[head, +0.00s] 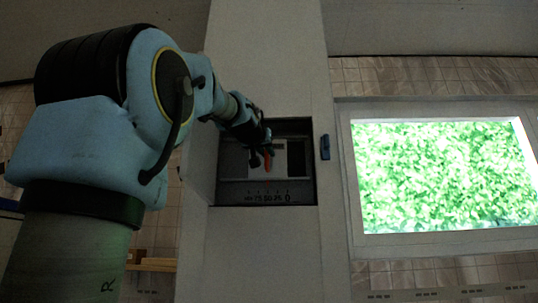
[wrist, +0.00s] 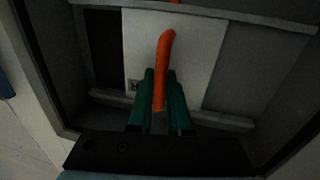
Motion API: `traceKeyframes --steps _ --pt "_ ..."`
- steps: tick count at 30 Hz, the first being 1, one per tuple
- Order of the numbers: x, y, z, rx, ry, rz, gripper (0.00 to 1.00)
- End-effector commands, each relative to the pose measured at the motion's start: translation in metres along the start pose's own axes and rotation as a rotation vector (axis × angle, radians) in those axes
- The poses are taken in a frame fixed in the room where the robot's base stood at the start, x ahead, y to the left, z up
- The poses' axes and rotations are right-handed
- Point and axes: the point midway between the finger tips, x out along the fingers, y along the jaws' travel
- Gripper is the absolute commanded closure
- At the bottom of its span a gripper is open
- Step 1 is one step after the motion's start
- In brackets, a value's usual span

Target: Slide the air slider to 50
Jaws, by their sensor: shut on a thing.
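The air slider is a pale plate (head: 294,158) in a dark recessed frame (head: 231,194); it also shows in the wrist view (wrist: 207,65). An orange handle (wrist: 164,60) stands out from the plate and also shows in the head view (head: 267,162). My gripper (wrist: 160,76) has its green fingers on either side of the handle and is shut on it. In the head view my gripper (head: 261,152) hides part of the plate. A scale (head: 267,198) below reads down to 0 at the right, with 50 near the middle.
A dark gap (wrist: 103,60) lies left of the plate in the wrist view. A bright window (head: 440,175) with green foliage is farther right. The recess walls stand close around my gripper.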

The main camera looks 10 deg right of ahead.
Motion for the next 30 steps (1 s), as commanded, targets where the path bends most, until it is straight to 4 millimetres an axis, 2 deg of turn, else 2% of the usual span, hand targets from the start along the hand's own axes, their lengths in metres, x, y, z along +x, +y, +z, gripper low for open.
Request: traceKeyframes --steps 1,2,10,20,23,30 --pt "0.000 0.000 0.000 0.000 -0.001 0.000 1.00" --pt "0.000 0.000 0.000 0.000 -0.001 0.000 0.82" --pt "0.000 0.000 0.000 0.000 -0.001 0.000 0.53" --pt "-0.005 0.001 0.001 0.000 0.001 0.000 0.53" --pt "-0.018 0.001 0.002 0.001 0.004 0.000 0.53" --pt "-0.066 0.000 0.004 0.001 0.003 0.000 0.53"
